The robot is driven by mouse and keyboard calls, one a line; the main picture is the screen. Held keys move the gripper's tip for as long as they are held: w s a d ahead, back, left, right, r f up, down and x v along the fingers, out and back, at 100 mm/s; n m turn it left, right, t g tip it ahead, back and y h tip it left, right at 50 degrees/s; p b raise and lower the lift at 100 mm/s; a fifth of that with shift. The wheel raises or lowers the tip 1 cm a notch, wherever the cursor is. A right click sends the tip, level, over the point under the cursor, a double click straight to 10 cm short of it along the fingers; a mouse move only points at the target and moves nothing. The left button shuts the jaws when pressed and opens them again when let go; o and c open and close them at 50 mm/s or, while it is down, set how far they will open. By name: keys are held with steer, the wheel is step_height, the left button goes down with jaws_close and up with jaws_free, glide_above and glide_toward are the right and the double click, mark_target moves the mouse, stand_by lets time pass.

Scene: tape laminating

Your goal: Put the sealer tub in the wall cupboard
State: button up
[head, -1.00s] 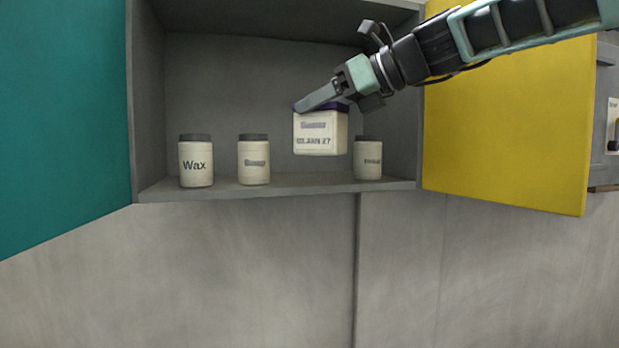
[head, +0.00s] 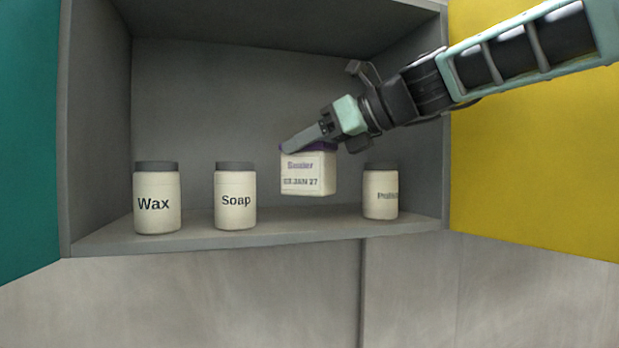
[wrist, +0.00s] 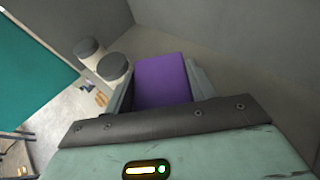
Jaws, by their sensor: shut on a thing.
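The sealer tub (head: 308,174) is a cream square tub with a purple lid, a purple name and a date on its front. My gripper (head: 305,143) is shut on it near the lid and holds it upright, above the shelf in the open wall cupboard (head: 290,234). The tub hangs between the Soap jar and the right-hand jar. In the wrist view the purple lid (wrist: 162,80) lies between the two fingers of my gripper (wrist: 160,85).
A Wax jar (head: 157,200) and a Soap jar (head: 235,198) stand on the shelf at left. Another jar (head: 380,194), label partly readable, stands at right. The teal door (head: 28,150) and yellow door (head: 530,170) are open. Shelf below the tub is clear.

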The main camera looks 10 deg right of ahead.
mark_target(332, 161)
steer(key=shift+f, duration=2.15)
steer(key=o, duration=1.2)
steer(key=shift+f, duration=0.15)
steer(key=shift+r, duration=0.25)
steer(key=b+v, duration=0.2)
steer(key=v, duration=0.5)
steer(key=shift+s+d, duration=0.15)
steer(key=shift+d, duration=0.05)
